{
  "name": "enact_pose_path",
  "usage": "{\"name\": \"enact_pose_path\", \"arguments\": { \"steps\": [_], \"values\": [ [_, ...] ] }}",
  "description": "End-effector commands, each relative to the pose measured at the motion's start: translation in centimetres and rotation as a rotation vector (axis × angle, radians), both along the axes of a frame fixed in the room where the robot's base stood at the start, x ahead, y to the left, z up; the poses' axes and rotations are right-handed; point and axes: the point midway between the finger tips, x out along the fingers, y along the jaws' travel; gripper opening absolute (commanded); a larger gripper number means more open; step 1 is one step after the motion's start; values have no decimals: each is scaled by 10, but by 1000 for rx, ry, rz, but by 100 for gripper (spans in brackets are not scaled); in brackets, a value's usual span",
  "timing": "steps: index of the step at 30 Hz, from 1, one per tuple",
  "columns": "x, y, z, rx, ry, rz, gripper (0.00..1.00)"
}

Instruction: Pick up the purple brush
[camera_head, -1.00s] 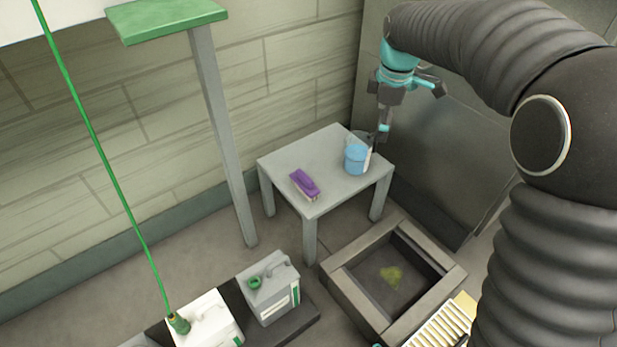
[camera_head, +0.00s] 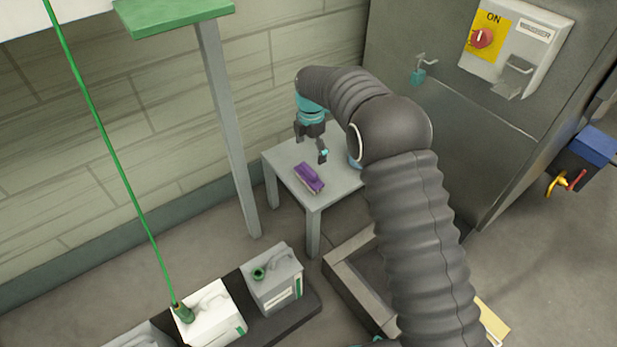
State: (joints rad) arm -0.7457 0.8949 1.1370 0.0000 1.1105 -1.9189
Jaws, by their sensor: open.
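The purple brush (camera_head: 309,178) lies on the small grey table (camera_head: 284,160), near its front left edge, with pale bristles underneath. My gripper (camera_head: 311,150) is open and empty. In the picture it hangs just above and behind the brush, pointing down, apart from it. The exact height over the table is hard to tell. A blue bucket (camera_head: 354,161) on the table is mostly hidden behind my arm.
A grey post (camera_head: 226,130) with a green top stands left of the table. Grey and white canisters (camera_head: 274,279) stand at the front. A floor basin (camera_head: 352,275) is partly behind my arm. A metal cabinet (camera_head: 450,120) stands at the right.

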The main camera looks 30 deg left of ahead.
Motion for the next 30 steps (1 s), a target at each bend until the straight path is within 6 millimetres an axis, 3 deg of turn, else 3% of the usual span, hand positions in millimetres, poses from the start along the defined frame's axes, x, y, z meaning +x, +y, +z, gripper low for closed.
{"name": "enact_pose_path", "arguments": {
  "steps": [3, 14, 24, 30],
  "values": [
    [-1, 0, -20, -2, 2, -1, 100],
    [-1, 1, -43, -1, 0, -1, 100],
    [-2, 5, -85, -1, 0, -2, 100],
    [-1, 6, -88, 1, -2, -2, 100]
  ]
}}
